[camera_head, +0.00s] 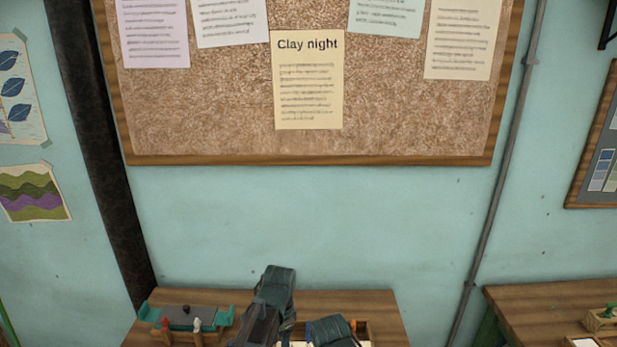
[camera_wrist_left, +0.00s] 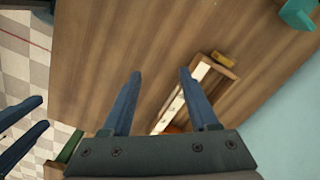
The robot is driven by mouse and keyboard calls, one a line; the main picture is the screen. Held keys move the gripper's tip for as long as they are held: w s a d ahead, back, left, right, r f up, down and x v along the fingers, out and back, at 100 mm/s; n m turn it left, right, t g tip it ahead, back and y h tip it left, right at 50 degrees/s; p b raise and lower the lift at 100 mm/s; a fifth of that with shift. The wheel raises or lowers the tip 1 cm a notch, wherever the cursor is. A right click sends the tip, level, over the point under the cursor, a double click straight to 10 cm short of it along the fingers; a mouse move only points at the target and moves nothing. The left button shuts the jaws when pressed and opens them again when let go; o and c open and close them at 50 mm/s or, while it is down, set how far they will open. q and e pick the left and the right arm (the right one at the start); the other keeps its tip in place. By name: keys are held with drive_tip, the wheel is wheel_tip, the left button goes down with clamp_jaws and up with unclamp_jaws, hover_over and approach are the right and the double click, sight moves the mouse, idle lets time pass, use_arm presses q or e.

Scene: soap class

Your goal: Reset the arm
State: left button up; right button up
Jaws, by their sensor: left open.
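My left gripper (camera_wrist_left: 161,74) shows in the left wrist view. Its two dark blue fingers are wide apart, with only bare tabletop between their tips. Another pair of dark blue fingers, my right gripper (camera_wrist_left: 43,112), comes in at the left edge of that view, with a gap between its fingers. In the head view, dark links of my arm (camera_head: 275,285) rise at the bottom middle over the table, and the fingers cannot be made out there.
A wooden table (camera_head: 362,302) holds a teal-ended rack (camera_head: 215,312) at left and a wooden tray (camera_wrist_left: 226,73) with pale contents, partly hidden by a finger. A second table (camera_head: 540,300) stands right. Behind are a blue wall and a corkboard (camera_head: 200,130).

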use_arm(q)
drive_tip(key=s+d+f+n+b, duration=0.1)
drive_tip(key=s+n, duration=0.6)
drive_tip(key=s, duration=0.7)
drive_tip(key=shift+d+f+n+y, duration=0.25)
drive_tip(key=shift+d+n+y, duration=0.05)
drive_tip(key=shift+d, duration=0.25)
drive_tip(key=shift+s, duration=0.1)
